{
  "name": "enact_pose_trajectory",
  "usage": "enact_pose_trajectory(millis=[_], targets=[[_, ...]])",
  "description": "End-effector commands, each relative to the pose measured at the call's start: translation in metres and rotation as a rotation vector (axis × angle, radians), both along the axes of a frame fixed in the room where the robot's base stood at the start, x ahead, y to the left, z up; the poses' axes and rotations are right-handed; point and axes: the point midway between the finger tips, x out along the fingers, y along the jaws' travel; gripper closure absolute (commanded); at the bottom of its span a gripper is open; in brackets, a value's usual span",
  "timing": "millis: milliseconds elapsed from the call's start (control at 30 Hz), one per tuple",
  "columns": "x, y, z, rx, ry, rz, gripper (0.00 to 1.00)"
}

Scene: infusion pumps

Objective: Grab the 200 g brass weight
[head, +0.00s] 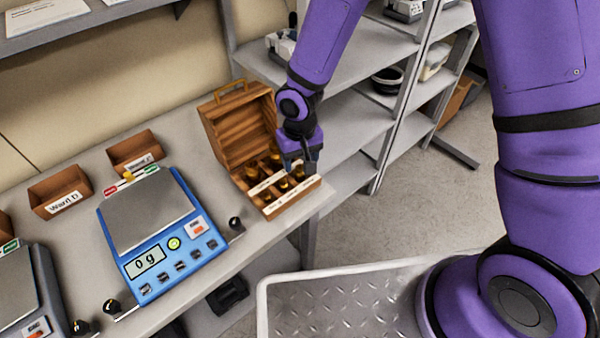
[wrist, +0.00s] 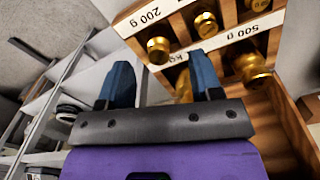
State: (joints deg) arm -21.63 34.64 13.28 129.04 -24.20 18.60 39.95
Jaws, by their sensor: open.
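An open wooden box (head: 239,132) stands on the bench with several brass weights in its compartments. In the wrist view, the label strip reading "200 g" (wrist: 150,15) is at the top. A small brass weight (wrist: 158,48) sits in the compartment beside that label, at the box's right end in the head view. My gripper (head: 299,168) is above that end, pointing down. In the wrist view, its blue fingers (wrist: 160,68) are open and apart, with nothing held. The weight appears just past the fingertips, between them in the picture; the remaining gap is unclear.
Other brass weights (wrist: 250,66) sit nearby, one partly hidden by a finger. A blue scale (head: 150,210) reading 0 g stands to the left, with small bins (head: 60,190) behind. Grey shelves (head: 345,118) are close behind and right of the box.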

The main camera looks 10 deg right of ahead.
Motion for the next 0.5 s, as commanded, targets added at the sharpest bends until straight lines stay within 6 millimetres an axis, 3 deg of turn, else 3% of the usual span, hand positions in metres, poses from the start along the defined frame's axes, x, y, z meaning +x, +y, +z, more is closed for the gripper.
enact_pose_trajectory(millis=[200, 500], targets=[[0.002, -0.001, -0.029, -0.002, 0.002, 0.002, 0.41], [0.002, -0.001, -0.038, 0.001, -0.001, 0.001, 0.41]])
